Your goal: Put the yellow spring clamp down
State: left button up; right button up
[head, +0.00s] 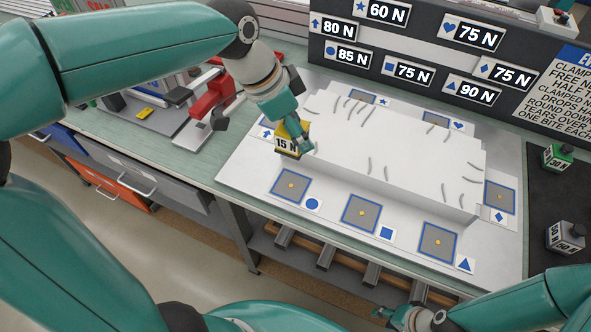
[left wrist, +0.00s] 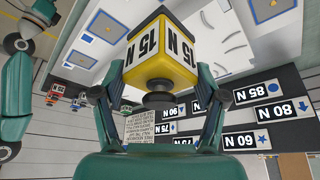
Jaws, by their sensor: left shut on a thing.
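The yellow spring clamp (head: 288,145) is block-shaped, marked 15 N, with a dark knob that shows in the left wrist view. My left gripper (head: 296,132) is shut on it, and both fingers grip its sides in the left wrist view (left wrist: 162,65). In the head view it appears over the left end of the white board (head: 243,165), by the arrow symbol; whether it touches the board cannot be told. It hides most of what is under it. My right gripper (head: 384,313) is at the bottom edge, away from the clamp, its fingers too unclear to read.
A white stepped block (head: 400,140) with slits fills the board's middle. Blue-edged grey pads surround it, including the circle pad (head: 291,186) and square pad (head: 361,213). A green 30 N clamp (head: 558,157) stands at right. A red tool (head: 212,97) stands left. A dark sign panel (head: 420,55) stands behind.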

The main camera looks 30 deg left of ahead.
pick_arm(q)
notch_tip(320, 180, down, 14)
jog(key=shift+a, duration=0.1)
dwell(0.4)
jog(key=o, duration=1.4)
jog(key=shift+r, duration=0.1)
jog(key=v, duration=1.2)
jog(key=shift+s+b, duration=0.1)
jog(key=shift+b, duration=0.25)
